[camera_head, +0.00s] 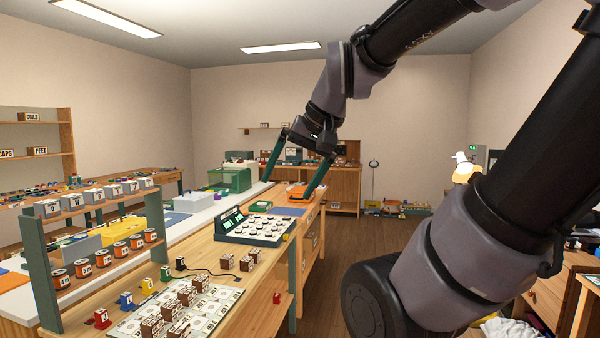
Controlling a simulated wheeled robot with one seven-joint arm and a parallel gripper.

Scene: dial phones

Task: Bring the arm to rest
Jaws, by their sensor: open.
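My gripper (297,172) hangs at the end of my arm in the upper middle of the head view. Its two dark green fingers are spread wide and point down. I see nothing between them except the bench and shelves behind. My arm comes in from the right, rises to the top edge and bends down to the gripper. In the picture the fingertips overlap the far part of the wooden bench; I cannot tell their height above it.
A sloped panel with round dials (258,226) stands on the wooden bench (205,249). Nearer are a tray (203,319) with brown blocks, small coloured pieces and a rack of spools (103,258). An orange item (299,192) and a green box (230,180) lie farther back.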

